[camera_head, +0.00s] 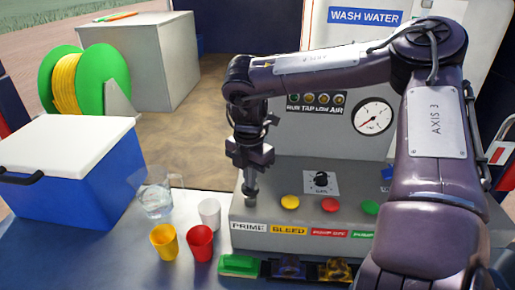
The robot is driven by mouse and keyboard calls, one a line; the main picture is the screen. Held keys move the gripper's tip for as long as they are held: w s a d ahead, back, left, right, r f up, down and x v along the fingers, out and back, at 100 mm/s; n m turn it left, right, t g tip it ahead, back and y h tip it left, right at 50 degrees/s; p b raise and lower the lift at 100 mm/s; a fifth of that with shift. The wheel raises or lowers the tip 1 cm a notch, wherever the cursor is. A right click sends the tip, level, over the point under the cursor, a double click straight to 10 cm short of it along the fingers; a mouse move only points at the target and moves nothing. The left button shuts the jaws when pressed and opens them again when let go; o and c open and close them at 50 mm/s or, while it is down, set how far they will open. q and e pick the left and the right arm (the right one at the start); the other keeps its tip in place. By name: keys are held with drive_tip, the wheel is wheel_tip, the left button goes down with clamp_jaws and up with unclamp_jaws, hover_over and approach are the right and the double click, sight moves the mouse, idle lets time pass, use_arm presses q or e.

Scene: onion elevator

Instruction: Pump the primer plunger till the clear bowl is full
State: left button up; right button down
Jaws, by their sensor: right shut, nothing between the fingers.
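My right arm reaches in from the right. Its gripper (250,172) is shut and points down over the left end of the grey control panel (330,190). A slim grey post, which looks like the primer plunger (250,193), stands below the fingers and above the PRIME label (248,227). The fingers are at or just above its top; I cannot tell whether they touch. A clear jug-like vessel (155,201) stands on the bench left of the panel, with what looks like clear liquid low in it. I cannot make out a separate clear bowl. My left gripper is not in view.
Yellow (164,241), red (201,243) and white (210,213) cups stand left of the panel. Yellow (290,202), red (330,205) and green (370,208) buttons and a black knob (321,180) are right of the plunger. A blue cooler (70,185) fills the left.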

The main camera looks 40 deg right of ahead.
drive_tip(key=shift+f, duration=0.5)
drive_tip(key=shift+r, duration=0.1)
drive_tip(key=shift+r+p, duration=1.2)
drive_tip(key=shift+r, duration=0.9)
drive_tip(key=shift+f, duration=0.1)
drive_tip(key=shift+f+b, duration=1.95)
drive_tip(key=shift+f, duration=0.25)
drive_tip(key=shift+r+p, duration=1.6)
drive_tip(key=shift+r, duration=0.7)
